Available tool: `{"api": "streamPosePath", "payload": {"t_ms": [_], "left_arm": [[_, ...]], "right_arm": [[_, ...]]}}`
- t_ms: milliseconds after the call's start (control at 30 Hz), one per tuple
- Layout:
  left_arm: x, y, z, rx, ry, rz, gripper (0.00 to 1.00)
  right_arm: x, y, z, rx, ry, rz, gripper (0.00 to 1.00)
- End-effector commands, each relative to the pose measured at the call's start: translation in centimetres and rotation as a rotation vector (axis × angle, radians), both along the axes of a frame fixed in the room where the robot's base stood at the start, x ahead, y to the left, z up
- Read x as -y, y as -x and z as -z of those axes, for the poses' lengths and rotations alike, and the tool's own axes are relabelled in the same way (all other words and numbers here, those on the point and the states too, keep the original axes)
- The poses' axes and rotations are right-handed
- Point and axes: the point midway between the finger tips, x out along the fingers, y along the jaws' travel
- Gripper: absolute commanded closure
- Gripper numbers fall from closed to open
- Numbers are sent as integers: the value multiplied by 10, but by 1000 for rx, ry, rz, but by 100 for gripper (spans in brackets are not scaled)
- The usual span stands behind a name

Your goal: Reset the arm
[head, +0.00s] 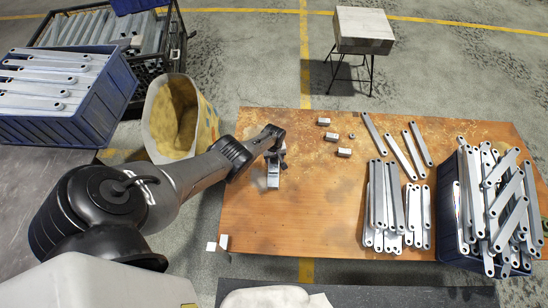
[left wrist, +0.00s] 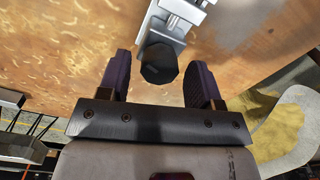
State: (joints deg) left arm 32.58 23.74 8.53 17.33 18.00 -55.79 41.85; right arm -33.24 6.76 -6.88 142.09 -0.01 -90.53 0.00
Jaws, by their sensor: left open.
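My left arm reaches in from the left over the wooden table (head: 310,225). Its gripper (head: 279,150) is at the table's left part, just behind a small metal clamp-like fixture (head: 273,178). In the left wrist view my left gripper (left wrist: 159,82) has its two dark fingers spread apart. The black knob (left wrist: 159,63) of the metal fixture (left wrist: 180,18) shows between and a little beyond the fingertips. I cannot tell whether any finger touches it. Nothing is gripped. My right gripper is not in view.
Galvanized brackets (head: 383,208) lie in rows on the table's right half, beside a full blue crate (head: 452,236). Small metal blocks (head: 344,153) lie behind the middle. A yellowish bin (head: 205,125) stands left of the table; another bracket crate (head: 95,115) is farther left. The table's front middle is clear.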

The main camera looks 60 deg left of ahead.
Motion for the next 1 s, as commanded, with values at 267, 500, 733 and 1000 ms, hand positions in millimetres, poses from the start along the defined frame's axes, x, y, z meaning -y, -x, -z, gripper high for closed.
{"api": "streamPosePath", "payload": {"t_ms": [267, 500, 733, 1000], "left_arm": [[0, 0, 0, 0, 0, 0, 60], [0, 0, 0, 0, 0, -1, 83], [0, 0, 0, 0, 0, -1, 86], [0, 0, 0, 1, 0, -207, 86]], "right_arm": [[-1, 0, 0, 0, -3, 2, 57], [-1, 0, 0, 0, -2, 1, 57], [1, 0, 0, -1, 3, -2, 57], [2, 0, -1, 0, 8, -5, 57]]}}
